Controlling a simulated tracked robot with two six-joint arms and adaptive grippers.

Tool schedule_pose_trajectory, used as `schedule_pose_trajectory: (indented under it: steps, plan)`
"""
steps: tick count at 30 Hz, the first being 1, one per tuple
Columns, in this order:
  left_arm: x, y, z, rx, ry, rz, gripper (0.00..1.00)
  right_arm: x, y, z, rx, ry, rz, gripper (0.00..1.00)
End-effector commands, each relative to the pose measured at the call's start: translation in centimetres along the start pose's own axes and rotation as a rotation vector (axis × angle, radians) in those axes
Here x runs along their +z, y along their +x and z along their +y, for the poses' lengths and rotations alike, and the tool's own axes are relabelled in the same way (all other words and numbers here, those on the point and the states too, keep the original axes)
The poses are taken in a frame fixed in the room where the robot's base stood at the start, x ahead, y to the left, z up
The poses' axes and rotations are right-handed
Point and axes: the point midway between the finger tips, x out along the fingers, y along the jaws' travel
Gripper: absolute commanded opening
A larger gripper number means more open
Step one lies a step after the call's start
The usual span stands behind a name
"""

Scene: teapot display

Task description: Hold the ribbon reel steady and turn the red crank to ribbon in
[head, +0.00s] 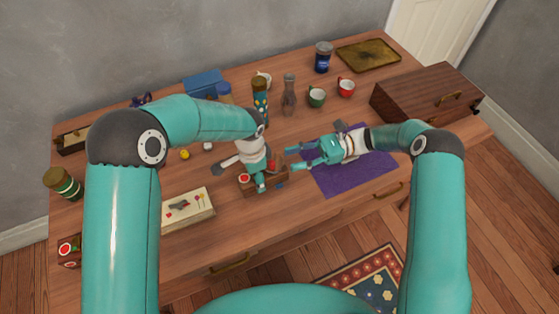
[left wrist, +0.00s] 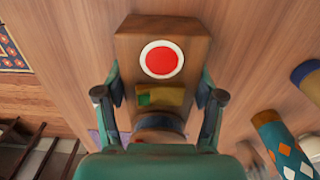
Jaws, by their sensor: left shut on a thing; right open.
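The ribbon reel (head: 250,189) is a small wooden block near the front middle of the table. In the left wrist view the reel (left wrist: 190,30) shows a red disc with a white rim (left wrist: 161,60) on its face. My left gripper (head: 260,180) is shut on the reel from above, with a finger on each side of the wood in the wrist view. My right gripper (head: 296,158) is open and empty, just right of the reel, with its fingers pointing left towards it. A red part (head: 272,167) shows beside the left fingers; I cannot tell whether it is the crank.
A purple mat (head: 345,181) lies under my right gripper. A cream box (head: 188,209) stands to the left of the reel. Green (head: 316,97) and red (head: 346,88) mugs, a patterned cylinder (head: 260,95) and a wooden chest (head: 425,95) stand farther back.

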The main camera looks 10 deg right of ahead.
Motion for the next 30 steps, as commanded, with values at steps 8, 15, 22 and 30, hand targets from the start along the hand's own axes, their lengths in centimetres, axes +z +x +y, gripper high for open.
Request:
schedule_pose_trajectory:
  steps: [8,15,22,30]
  plan:
    - [0.0,0.0,0.0,0.000,0.000,0.000,0.17,0.0,4.2,0.1,0.003,0.002,0.000,0.42]
    - [0.0,0.0,0.0,0.000,0.000,0.000,0.17,0.0,5.5,0.0,0.001,0.000,0.001,0.42]
    - [0.0,0.0,0.0,0.000,0.000,0.000,0.17,0.0,5.5,0.0,0.000,0.000,0.001,0.39]
    - [0.0,0.0,0.0,0.000,0.000,0.000,0.17,0.0,5.5,0.0,0.000,0.000,0.001,0.00]
